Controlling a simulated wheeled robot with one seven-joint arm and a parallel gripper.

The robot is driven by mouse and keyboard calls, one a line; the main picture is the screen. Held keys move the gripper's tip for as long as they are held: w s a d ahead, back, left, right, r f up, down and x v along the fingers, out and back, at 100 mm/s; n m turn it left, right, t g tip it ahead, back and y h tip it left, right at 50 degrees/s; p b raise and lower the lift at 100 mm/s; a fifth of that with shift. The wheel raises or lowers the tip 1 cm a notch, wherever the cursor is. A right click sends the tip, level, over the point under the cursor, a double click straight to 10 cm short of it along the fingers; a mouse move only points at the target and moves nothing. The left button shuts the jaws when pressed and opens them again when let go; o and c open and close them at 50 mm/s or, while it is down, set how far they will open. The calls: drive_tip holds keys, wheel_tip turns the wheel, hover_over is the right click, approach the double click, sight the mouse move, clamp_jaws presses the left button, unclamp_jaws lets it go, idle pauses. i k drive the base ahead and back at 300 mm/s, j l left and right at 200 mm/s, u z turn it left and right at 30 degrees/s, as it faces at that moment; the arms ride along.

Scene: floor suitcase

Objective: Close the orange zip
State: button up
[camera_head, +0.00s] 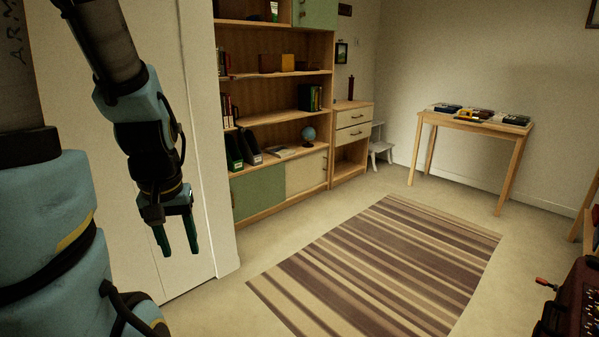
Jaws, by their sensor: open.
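My gripper (179,248) hangs at the left in front of a pale wall panel, pointing down, with its two dark green fingers apart and nothing between them. A dark maroon case (578,315), perhaps the suitcase, is cut off by the bottom right corner. A small orange-red piece (545,283) sticks out at its left side; I cannot tell whether it is the orange zip's pull. No zip line can be made out. My gripper is far from the case, across the picture.
A striped rug (385,265) lies on open floor in the middle. A wooden shelf unit (273,100) stands at the back left, with a small drawer cabinet (352,138) and grey step stool (380,150) beside it. A wooden table (478,128) bearing several small items stands at the back right.

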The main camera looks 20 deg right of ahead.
sight(542, 282)
drive_tip(key=i+l+z, duration=0.3)
drive_tip(key=i+z, duration=0.2)
drive_tip(key=i+l+z, duration=0.1)
drive_tip(key=i+z, duration=0.85)
drive_tip(key=i+j+z, duration=0.25)
drive_tip(key=z, duration=0.25)
drive_tip(key=i+z, duration=0.3)
drive_tip(key=i, duration=0.3)
drive_tip(key=i+j+z, duration=0.1)
drive_tip(key=i+z, duration=0.15)
drive_tip(key=i, duration=0.4)
